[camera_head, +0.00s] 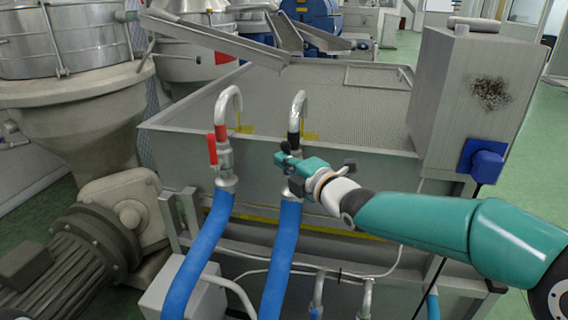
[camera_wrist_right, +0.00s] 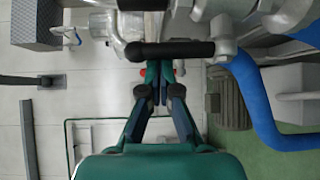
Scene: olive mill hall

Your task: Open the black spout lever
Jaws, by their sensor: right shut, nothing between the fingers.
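The black spout (camera_head: 297,112) is a curved metal pipe with a black band, standing at the tank's front wall with a blue hose below. Its black lever (camera_wrist_right: 168,50) shows in the wrist view as a dark bar lying across the picture, joined to the metal valve at right. In the head view the lever is mostly hidden by my right gripper (camera_head: 281,160), which is in front of the black spout's valve. In the wrist view the right gripper (camera_wrist_right: 160,72) is shut and empty, its tips close to the bar; contact cannot be told. My left gripper is out of view.
A similar spout (camera_head: 222,115) with a red lever (camera_head: 212,149) stands to the left. Blue hoses (camera_head: 205,240) hang below the spouts. The steel tank (camera_head: 400,165) is behind, with a grey box (camera_head: 450,100) at right. A motor (camera_head: 75,250) fills the lower left.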

